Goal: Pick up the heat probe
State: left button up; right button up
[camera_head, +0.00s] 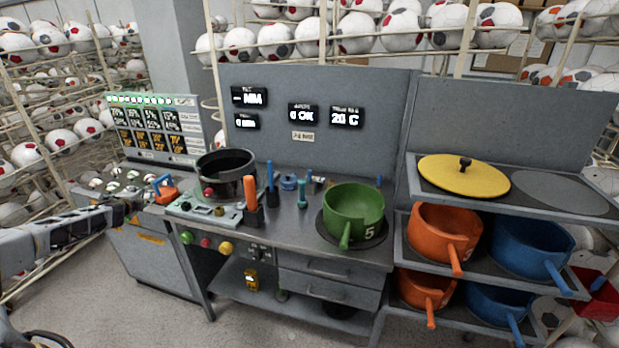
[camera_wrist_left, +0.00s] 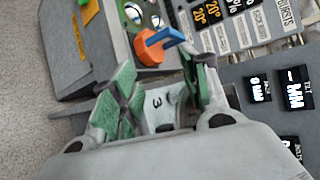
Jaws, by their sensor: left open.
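No label marks a heat probe, so I cannot tell which tool it is. In the head view, an orange-handled tool (camera_head: 250,188) stands upright in a dark holder on the bench. A blue-handled tool (camera_head: 270,176) stands just behind it, and a teal tool (camera_head: 302,192) stands further right. My left gripper (camera_head: 112,214) is at the left, short of the bench and apart from these tools. In the left wrist view, its green-padded fingers (camera_wrist_left: 162,88) are spread, with nothing clearly held between them. My right gripper is not in view.
An orange block with a blue lever (camera_head: 163,188) sits at the bench's left end; it also shows beyond the fingers in the wrist view (camera_wrist_left: 152,45). A black pot (camera_head: 226,172) and green pot (camera_head: 352,210) flank the tools. A shelf of pots (camera_head: 445,235) stands right.

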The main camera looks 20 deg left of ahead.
pick_arm(q)
jog(key=w+d+r+m+t+h, duration=0.1)
jog(key=w+d+r+m, duration=0.15)
jog(key=r, duration=0.45)
jog(key=w+d+r+m+t, duration=0.1)
jog(key=w+d+r+m, duration=0.15)
jog(key=r, duration=0.55)
jog(key=d+r+m+h+p, duration=0.2)
jog(key=d+r+m, duration=0.35)
jog(key=d, duration=0.35)
jog(key=s+d+f+m+g+h, duration=0.1)
jog(key=s+d+f+m+h, duration=0.1)
jog(key=d, duration=0.7)
jog(key=s+d+f+m+g+h, duration=0.1)
jog(key=s+d+f+m+h, duration=0.1)
jog(key=s+d+f+m, duration=0.2)
jog(key=s+d+f+m+g+h, duration=0.1)
jog(key=s+d+f+m+h, duration=0.2)
jog(key=d+f+m, duration=0.4)
jog(key=shift+s+d+f+m+g, duration=0.2)
jog(key=shift+s+d+m+g, duration=0.2)
jog(key=shift+d, duration=4.1)
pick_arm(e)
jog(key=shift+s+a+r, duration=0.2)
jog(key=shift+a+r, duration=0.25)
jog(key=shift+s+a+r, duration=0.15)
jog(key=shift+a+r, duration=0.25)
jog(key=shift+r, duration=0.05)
pick_arm(q)
jog(key=shift+s, duration=0.1)
